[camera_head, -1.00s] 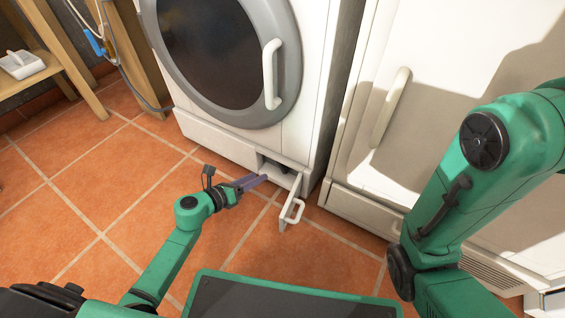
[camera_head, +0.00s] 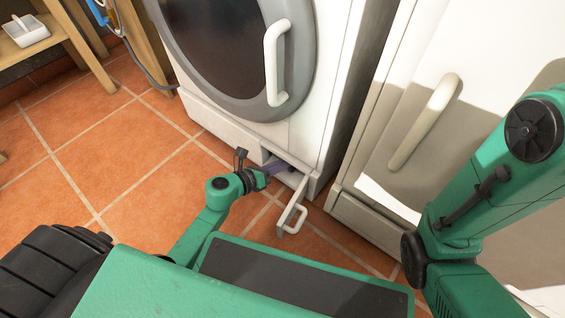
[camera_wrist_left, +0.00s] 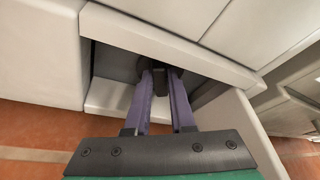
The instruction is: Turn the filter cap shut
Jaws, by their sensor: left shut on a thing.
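The filter cap (camera_wrist_left: 160,80) is a dark knob inside a recess low on the front of the white washing machine (camera_head: 320,110). In the left wrist view, my left gripper (camera_wrist_left: 162,82) reaches into the recess with its purple fingers on either side of the cap, shut on it. In the head view, the left gripper (camera_head: 284,168) enters the recess and the cap is hidden. The flap (camera_head: 291,205) of the recess hangs open, with a white handle on it. My right arm shows at the right; its gripper is out of view.
A second white appliance (camera_head: 400,190) with a long handle stands to the right. A wooden shelf (camera_head: 60,45) with a small white tray (camera_head: 25,32) is at the upper left. The orange tiled floor (camera_head: 100,150) is clear at the left.

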